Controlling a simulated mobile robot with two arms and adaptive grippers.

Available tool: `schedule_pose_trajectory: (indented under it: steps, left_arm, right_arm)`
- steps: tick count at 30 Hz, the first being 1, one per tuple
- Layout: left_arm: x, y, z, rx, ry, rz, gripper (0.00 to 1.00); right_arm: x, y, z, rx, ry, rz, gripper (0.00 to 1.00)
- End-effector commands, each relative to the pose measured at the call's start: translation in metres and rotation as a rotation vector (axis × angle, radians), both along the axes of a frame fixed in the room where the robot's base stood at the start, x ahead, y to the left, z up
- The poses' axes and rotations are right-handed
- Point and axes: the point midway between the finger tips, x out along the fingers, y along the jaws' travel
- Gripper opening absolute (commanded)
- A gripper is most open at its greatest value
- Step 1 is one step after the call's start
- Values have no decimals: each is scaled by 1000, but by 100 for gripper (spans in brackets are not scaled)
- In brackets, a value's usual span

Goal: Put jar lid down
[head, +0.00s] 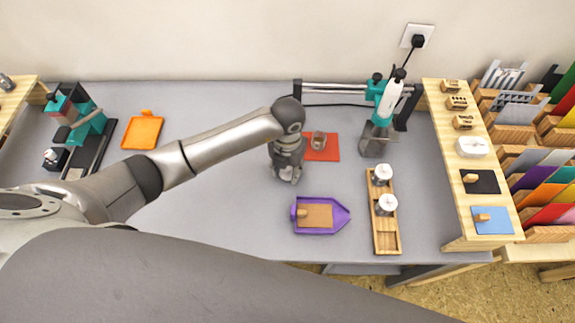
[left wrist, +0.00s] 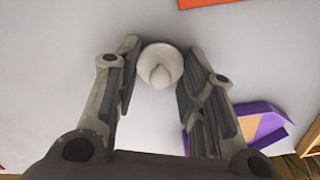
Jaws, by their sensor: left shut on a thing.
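The white round jar lid (left wrist: 160,64) with a knob in its middle is between the fingers of my left gripper (left wrist: 163,52) in the left wrist view. In the head view my left gripper (head: 287,178) points down over the grey table, left of the red mat. The lid is hidden there by the gripper. I cannot tell whether the lid touches the table. An open glass jar (head: 319,140) stands on the red mat (head: 330,155). My right gripper is not in view.
A purple tray (head: 336,216) with a tan pad lies in front. A wooden rack (head: 391,245) with two white-topped jars stands to its right. An orange tray (head: 142,132) and a teal-and-black device (head: 95,125) stand at left. Bare table (head: 215,190) lies left of the gripper.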

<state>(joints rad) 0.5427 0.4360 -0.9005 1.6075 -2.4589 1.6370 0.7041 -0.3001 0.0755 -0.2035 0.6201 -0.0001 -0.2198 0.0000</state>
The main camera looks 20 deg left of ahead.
Motion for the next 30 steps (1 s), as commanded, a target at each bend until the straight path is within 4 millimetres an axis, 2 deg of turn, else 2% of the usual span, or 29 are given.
schedule_pose_trajectory:
  steps: [10,11,15,25,27,30]
  left_arm:
    - [0,0,-5,0,-1,0,30]
    - [0,0,-3,0,-1,0,41]
    - [0,0,-3,0,-1,0,59]
    - [0,0,-1,0,-1,0,59]
    - [0,0,3,0,-1,0,59]
    - [1,0,14,-2,-5,-2,59]
  right_arm:
    - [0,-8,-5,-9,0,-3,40]
    - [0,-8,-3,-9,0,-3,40]
    - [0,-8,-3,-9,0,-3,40]
    - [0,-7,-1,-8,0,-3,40]
    - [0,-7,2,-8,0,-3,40]
    - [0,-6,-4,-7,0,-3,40]
